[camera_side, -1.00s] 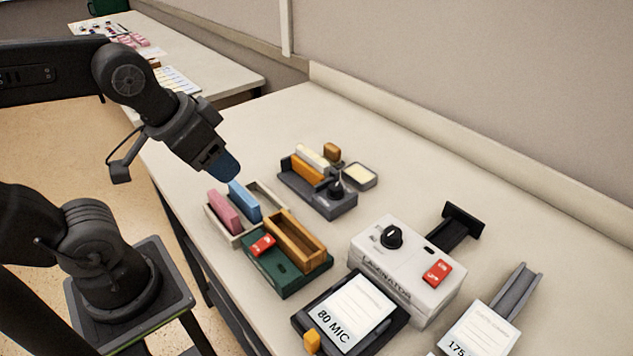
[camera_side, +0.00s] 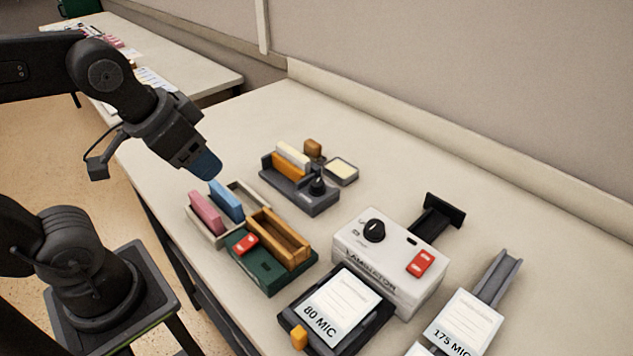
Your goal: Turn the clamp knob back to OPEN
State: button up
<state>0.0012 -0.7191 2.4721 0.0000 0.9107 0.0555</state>
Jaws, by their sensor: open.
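A black knob (camera_side: 318,186) stands on the right end of a dark grey clamp-like fixture (camera_side: 314,206) near the middle of the table. The fixture holds an orange block (camera_side: 289,166) and a cream block (camera_side: 293,155) side by side. Any marking beside this knob is too small to read, so its setting cannot be told. My gripper (camera_side: 206,165), with blue tips, is open and empty. It hangs in the air to the left of the fixture, apart from the knob, and appears above the blue block in the picture. The gap between its tips is not clear from this angle.
A white laminator (camera_side: 391,273) has its own black knob (camera_side: 374,230) and a red switch. A pale tray (camera_side: 195,220) holds pink and blue blocks. A green box (camera_side: 262,270) bears a wooden tray (camera_side: 295,254).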

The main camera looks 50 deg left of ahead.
jog(key=w+r+m+g, duration=0.2)
jog(key=w+m, duration=0.7)
jog(key=w, duration=0.1)
jog(key=m+g, duration=0.3)
jog(key=m, duration=0.9)
send_over(317, 182)
notch_tip(317, 182, down, 5)
notch_tip(317, 182, down, 13)
jog(key=shift+f, duration=0.1)
jog(key=c, duration=0.9)
